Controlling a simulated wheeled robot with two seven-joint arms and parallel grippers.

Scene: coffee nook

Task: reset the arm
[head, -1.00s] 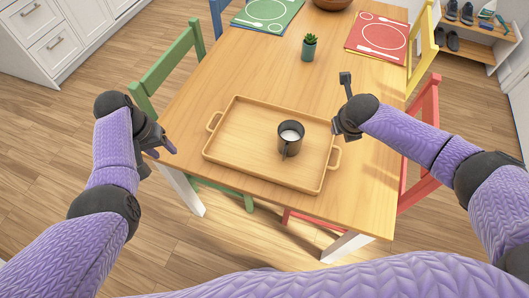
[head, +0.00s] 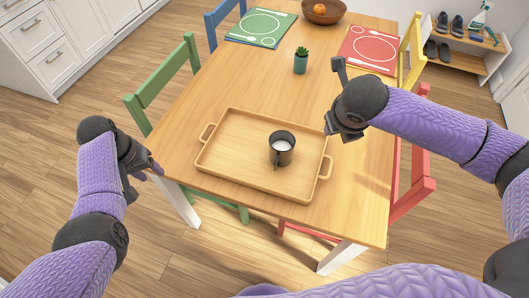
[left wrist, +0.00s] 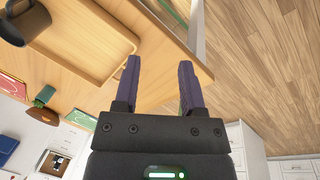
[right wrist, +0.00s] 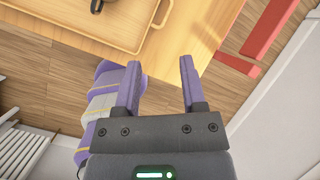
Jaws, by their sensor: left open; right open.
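My left gripper (head: 148,166) is off the table's near left edge, left of the tray, open and empty. In the left wrist view its two fingers (left wrist: 158,85) stand apart with nothing between them. My right gripper (head: 334,98) is over the table's right side, beyond the tray's right handle; in the right wrist view its fingers (right wrist: 160,85) are apart and empty. A wooden tray (head: 228,169) lies on the table (head: 190,115). A dark mug (head: 282,149) with a pale drink stands upright on the tray, apart from both grippers.
A small potted plant (head: 300,62) stands behind the tray. Green (head: 262,26) and red (head: 370,48) placemats and a fruit bowl (head: 325,12) are farther back. A green chair (head: 165,84) stands at the left, a red chair (head: 412,190) at the right.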

